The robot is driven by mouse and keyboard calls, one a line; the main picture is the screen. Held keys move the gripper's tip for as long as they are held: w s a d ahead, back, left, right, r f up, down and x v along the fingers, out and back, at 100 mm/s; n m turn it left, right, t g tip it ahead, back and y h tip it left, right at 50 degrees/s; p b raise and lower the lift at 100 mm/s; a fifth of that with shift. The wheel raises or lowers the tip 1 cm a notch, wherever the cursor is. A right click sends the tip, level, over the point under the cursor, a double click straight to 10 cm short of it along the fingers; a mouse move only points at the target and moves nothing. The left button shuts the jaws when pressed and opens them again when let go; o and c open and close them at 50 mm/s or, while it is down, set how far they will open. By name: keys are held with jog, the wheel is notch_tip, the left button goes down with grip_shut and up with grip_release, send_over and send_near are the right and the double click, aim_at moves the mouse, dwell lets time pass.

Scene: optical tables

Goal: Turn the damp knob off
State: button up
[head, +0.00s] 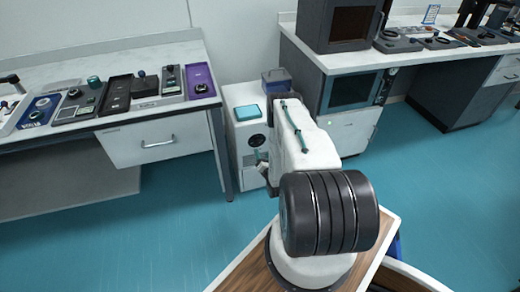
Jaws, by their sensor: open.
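Several small panels with knobs stand in a row on the left table (45,73). A dark panel (72,111) has a green knob (93,81) at its back. A blue panel (38,112) and a purple panel (200,81) stand on either side. No label is readable, so I cannot tell which knob is the damp knob. My gripper (262,168) shows only in part beyond my arm, in front of the white cabinet. It is open, and well right of the panels.
A drawer (150,143) is under that table's front edge. A second bench (405,52) with an oven-like unit (352,91) is at the back right. Blue floor (150,235) is clear in front.

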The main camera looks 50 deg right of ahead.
aim_at(258, 145)
jog(key=w+d+m, duration=0.1)
jog(key=w+m, duration=0.1)
jog(key=m, duration=0.8)
jog(key=w+d+m, duration=0.1)
jog(key=w+m, duration=0.1)
jog(key=m, duration=0.8)
jog(key=w+d+m, duration=0.2)
jog(key=m, duration=0.9)
jog(key=shift+w, duration=0.25)
jog(key=c, duration=1)
